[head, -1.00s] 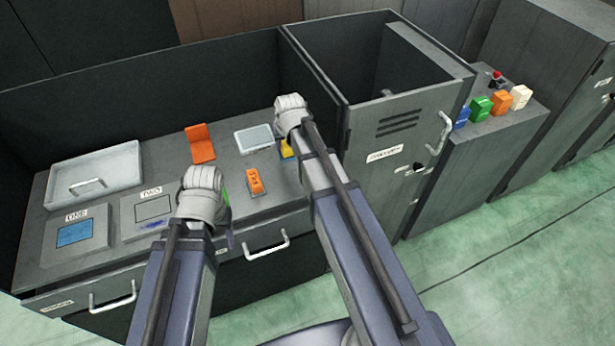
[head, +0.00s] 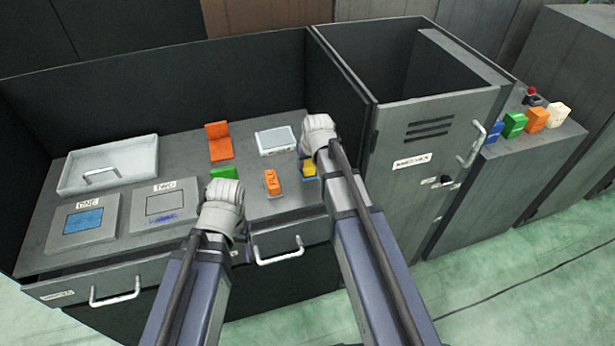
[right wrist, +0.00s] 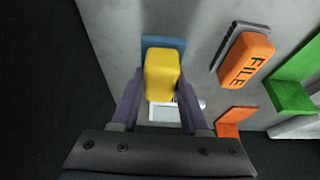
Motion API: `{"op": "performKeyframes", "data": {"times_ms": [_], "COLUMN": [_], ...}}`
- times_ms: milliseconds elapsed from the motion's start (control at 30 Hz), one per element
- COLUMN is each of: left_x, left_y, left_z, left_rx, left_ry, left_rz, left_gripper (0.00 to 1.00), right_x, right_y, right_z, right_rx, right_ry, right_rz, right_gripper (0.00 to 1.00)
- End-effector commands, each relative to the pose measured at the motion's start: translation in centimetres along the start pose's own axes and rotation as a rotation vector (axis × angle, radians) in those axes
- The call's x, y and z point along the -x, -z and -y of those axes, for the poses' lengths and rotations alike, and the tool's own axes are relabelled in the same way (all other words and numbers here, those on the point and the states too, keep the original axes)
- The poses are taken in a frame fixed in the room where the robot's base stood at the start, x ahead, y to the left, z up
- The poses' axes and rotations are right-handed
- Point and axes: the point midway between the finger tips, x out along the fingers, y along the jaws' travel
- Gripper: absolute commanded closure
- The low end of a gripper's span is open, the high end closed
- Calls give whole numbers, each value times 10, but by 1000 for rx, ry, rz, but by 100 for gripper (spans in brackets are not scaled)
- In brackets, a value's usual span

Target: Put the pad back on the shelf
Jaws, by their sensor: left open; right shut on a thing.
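A yellow block (head: 310,167) on a blue base sits on the grey bench top by my right gripper. I cannot tell for certain that it is the pad. In the right wrist view the yellow block (right wrist: 162,75) is between the fingers, with its blue part (right wrist: 163,43) beyond it. My right gripper (right wrist: 160,92) is shut on the yellow block. In the head view my right gripper (head: 317,150) hides part of it. My left gripper (head: 222,190) is open beside a green block (head: 224,172); its fingertips are mostly hidden by the hand.
An orange FILE block (head: 271,182) and an orange bracket (head: 219,140) are close by. A white-framed tray (head: 276,140) lies behind. A lidded tray (head: 108,165) and panels ONE (head: 84,222) and TWO (head: 165,207) are left. A grey cabinet (head: 425,150) stands right, with several coloured blocks beyond.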

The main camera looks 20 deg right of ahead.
Motion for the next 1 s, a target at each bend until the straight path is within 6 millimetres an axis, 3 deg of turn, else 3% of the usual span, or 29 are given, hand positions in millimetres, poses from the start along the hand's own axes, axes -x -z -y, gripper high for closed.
{"op": "performKeyframes", "data": {"times_ms": [167,433,867,900,1000], "left_x": [-7,-38,-40,-39,-38], "left_y": [0,2,2,2,2], "left_z": [-1,-4,-4,-4,-4], "left_rx": [0,0,0,0,0], "left_ry": [0,0,0,0,0], "left_rz": [0,0,0,0,0], "left_gripper": [26,26,26,26,26], "right_x": [-7,-35,-37,-36,-36], "right_y": [-3,-15,-16,-15,-15], "right_z": [0,0,0,0,0], "right_rx": [0,0,0,0,0], "right_ry": [0,0,0,0,0], "right_rz": [0,0,0,0,0], "right_gripper": [100,100,100,52,41]}}
